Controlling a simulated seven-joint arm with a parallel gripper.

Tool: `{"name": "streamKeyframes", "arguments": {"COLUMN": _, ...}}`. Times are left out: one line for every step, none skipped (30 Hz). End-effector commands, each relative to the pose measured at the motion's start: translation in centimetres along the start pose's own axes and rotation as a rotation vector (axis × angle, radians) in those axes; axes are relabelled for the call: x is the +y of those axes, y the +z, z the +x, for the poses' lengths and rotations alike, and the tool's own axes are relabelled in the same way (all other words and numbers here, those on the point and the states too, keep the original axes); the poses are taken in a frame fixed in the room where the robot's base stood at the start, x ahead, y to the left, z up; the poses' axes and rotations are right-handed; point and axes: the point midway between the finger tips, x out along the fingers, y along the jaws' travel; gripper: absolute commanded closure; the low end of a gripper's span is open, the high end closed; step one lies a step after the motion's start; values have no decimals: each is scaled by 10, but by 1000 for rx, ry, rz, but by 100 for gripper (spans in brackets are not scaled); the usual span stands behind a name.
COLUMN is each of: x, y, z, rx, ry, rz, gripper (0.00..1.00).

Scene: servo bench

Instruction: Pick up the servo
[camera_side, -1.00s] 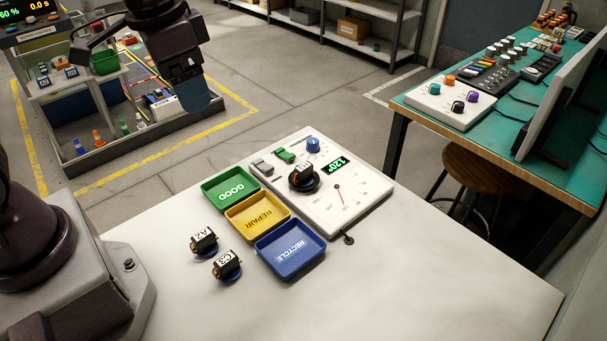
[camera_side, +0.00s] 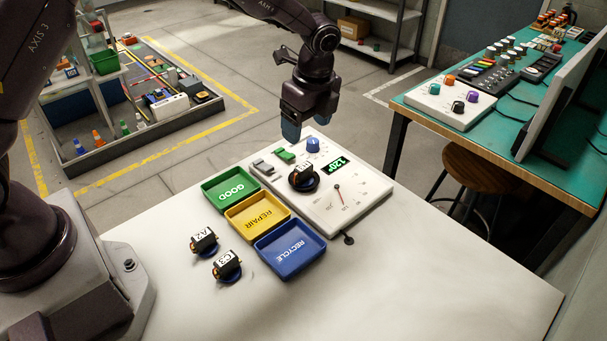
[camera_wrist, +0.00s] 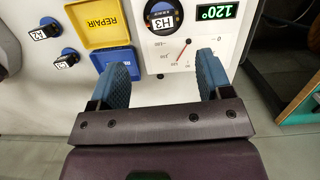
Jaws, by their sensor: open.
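A black servo labelled H3 (camera_wrist: 160,16) sits in a round dial mount on the white test panel; it also shows in the side view (camera_side: 303,179). Two more servos, A2 (camera_side: 203,239) and C3 (camera_side: 226,264), rest on blue round bases on the table left of the trays. They show in the wrist view as A2 (camera_wrist: 44,30) and C3 (camera_wrist: 66,60). My gripper (camera_side: 305,125) is open and empty, in the air above the panel's far side. In the wrist view my blue fingertips (camera_wrist: 164,68) are apart, with H3 beyond the gap.
Green GOOD (camera_side: 212,197), yellow REPAIR (camera_side: 232,219) and blue RECYCLE (camera_side: 266,262) trays line the left edge of the test panel (camera_side: 362,196). Its display (camera_side: 333,171) reads 120°. A blue knob (camera_side: 312,145) stands at the panel's back. The table front is clear.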

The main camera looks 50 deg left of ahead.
Motion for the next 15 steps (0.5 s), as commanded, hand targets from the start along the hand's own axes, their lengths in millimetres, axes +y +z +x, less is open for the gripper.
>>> {"name": "streamKeyframes", "arguments": {"x": 1, "y": 0, "z": 9, "rx": -1, "ry": 4, "rz": 3, "gripper": 28}}
{"name": "streamKeyframes", "arguments": {"x": 1, "y": 0, "z": 14, "rx": -1, "ry": 5, "rz": 3, "gripper": 28}}
{"name": "streamKeyframes", "arguments": {"x": 1, "y": 0, "z": 22, "rx": -2, "ry": 6, "rz": 2, "gripper": 28}}
{"name": "streamKeyframes", "arguments": {"x": 1, "y": 0, "z": 28, "rx": -2, "ry": 6, "rz": 2, "gripper": 28}}
{"name": "streamKeyframes", "arguments": {"x": 1, "y": 0, "z": 35, "rx": -2, "ry": 7, "rz": 2, "gripper": 28}}
{"name": "streamKeyframes", "arguments": {"x": 1, "y": 0, "z": 42, "rx": -2, "ry": 6, "rz": 1, "gripper": 28}}
{"name": "streamKeyframes", "arguments": {"x": 1, "y": 0, "z": 47, "rx": -2, "ry": 6, "rz": 1, "gripper": 28}}
{"name": "streamKeyframes", "arguments": {"x": 1, "y": 0, "z": 52, "rx": -2, "ry": 5, "rz": 1, "gripper": 28}}
{"name": "streamKeyframes", "arguments": {"x": 1, "y": 0, "z": 58, "rx": -1, "ry": 5, "rz": 1, "gripper": 28}}
{"name": "streamKeyframes", "arguments": {"x": 1, "y": 0, "z": 61, "rx": -1, "ry": 4, "rz": 0, "gripper": 28}}
{"name": "streamKeyframes", "arguments": {"x": 1, "y": -1, "z": 64, "rx": -1, "ry": 3, "rz": 0, "gripper": 28}}
{"name": "streamKeyframes", "arguments": {"x": 1, "y": -1, "z": 67, "rx": -1, "ry": 2, "rz": 0, "gripper": 28}}
{"name": "streamKeyframes", "arguments": {"x": 1, "y": -1, "z": 69, "rx": -1, "ry": 2, "rz": 0, "gripper": 28}}
{"name": "streamKeyframes", "arguments": {"x": 0, "y": -1, "z": 70, "rx": -1, "ry": 2, "rz": -1, "gripper": 28}}
{"name": "streamKeyframes", "arguments": {"x": 0, "y": -1, "z": 72, "rx": -1, "ry": 2, "rz": -1, "gripper": 28}}
